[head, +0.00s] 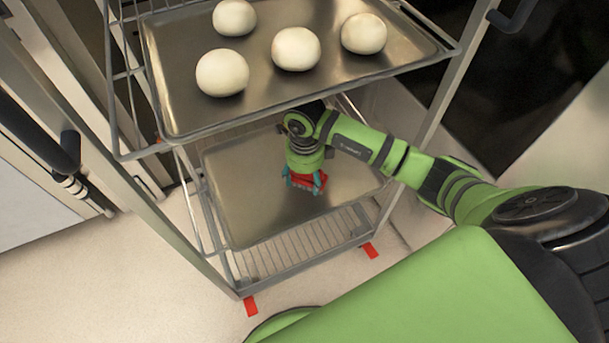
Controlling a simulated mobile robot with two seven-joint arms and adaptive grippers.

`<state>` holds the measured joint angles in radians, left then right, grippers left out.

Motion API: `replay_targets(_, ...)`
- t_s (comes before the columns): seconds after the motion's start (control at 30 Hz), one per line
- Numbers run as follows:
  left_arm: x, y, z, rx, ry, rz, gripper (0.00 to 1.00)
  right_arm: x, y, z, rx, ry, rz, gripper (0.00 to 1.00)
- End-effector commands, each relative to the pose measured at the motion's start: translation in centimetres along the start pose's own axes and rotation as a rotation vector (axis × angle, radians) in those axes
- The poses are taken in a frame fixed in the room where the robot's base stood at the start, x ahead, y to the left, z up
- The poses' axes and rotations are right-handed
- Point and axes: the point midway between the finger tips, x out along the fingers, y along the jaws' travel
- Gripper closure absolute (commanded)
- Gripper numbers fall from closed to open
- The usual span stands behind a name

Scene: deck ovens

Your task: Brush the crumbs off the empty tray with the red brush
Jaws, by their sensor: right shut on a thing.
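The empty tray (237,201) lies on a lower level of the wire rack, below a tray of dough balls. My right arm reaches in from the right, and my right gripper (305,184) is over the middle of the empty tray. It is shut on the red brush (307,181), which shows as a small red patch between the fingers. The brush is at or just above the tray surface; I cannot tell whether it touches. No crumbs can be made out on the tray at this size. My left gripper is out of view.
The upper tray (170,105) holds several dough balls (297,48) and overhangs the back of the empty tray. The rack's post (436,110) stands close to my right arm. Red tape marks (251,306) lie on the floor at the rack's feet.

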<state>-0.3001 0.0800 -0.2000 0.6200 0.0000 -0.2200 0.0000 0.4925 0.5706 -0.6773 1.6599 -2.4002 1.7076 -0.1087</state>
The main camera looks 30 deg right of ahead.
Motion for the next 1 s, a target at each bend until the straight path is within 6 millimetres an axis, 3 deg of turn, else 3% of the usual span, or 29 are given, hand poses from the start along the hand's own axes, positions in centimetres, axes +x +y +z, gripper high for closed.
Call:
replay_targets(0.5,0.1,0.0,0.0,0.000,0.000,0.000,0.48,-0.2,-2.5,-2.5,0.000,-0.001,-0.001,0.60)
replay_targets(0.77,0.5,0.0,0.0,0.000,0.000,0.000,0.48,0.1,-2.2,-2.2,0.000,-0.001,0.000,0.60)
replay_targets(1.0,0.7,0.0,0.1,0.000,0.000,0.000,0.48,0.4,-0.8,-0.8,-0.003,-0.002,0.002,0.60)
